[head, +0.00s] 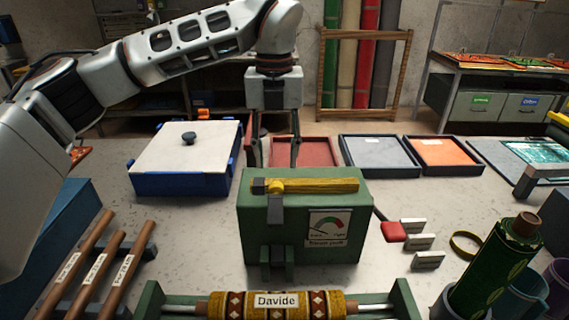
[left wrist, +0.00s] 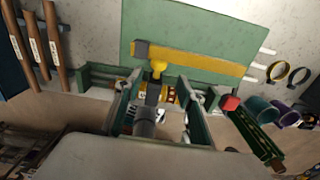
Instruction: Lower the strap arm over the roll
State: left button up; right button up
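A yellow bar with a dark grey end block, which looks like the strap arm (head: 325,185), lies level along the top of a green box (head: 335,250) with a dial label. It also shows in the left wrist view (left wrist: 205,60). The patterned roll (head: 240,306), labelled "Davide", lies in front of the box between green end plates, clear of the bar. My left gripper (head: 275,163) points down behind the box, its two fingers apart and empty, with the tips close to the box's back edge. My right gripper is not seen.
A red-tipped lever (head: 393,232) sticks out right of the box, near several small labelled blocks. A white-lidded blue box (head: 185,160) and shallow trays (head: 380,155) are behind.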

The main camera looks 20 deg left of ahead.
aim_at(276, 183)
pick_arm(q)
jog(key=shift+w+a, duration=0.15)
jog(key=shift+f+p, duration=0.5)
jog(key=shift+f, duration=3.2)
grip_shut()
